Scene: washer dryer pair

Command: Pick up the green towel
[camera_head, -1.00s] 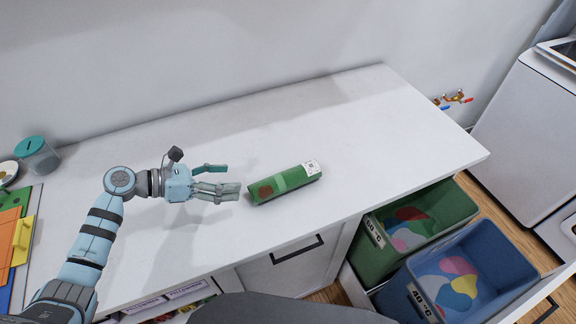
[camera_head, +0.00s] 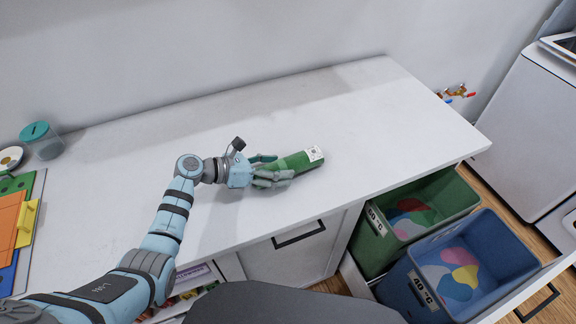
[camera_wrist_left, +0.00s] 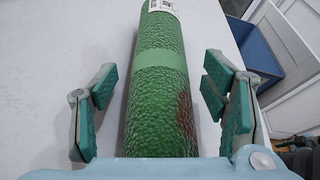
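The green towel (camera_head: 301,161) is a rolled green bundle with a lighter band and a white label at its far end. It lies on the white countertop. My left gripper (camera_head: 270,170) is around its near end, with one finger on each side. In the left wrist view the towel (camera_wrist_left: 160,75) runs lengthwise between the fingers of my left gripper (camera_wrist_left: 160,100). The fingers are open, with a visible gap on both sides of the towel. The towel's near end is hidden by the gripper's body.
Below the counter's right side (camera_head: 420,140), an open drawer holds a green bin (camera_head: 385,246) and a blue bin (camera_head: 405,295) with colourful contents. A clear jar with a teal lid (camera_head: 42,142) and coloured boards (camera_head: 12,225) are at the left. The counter's back is clear.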

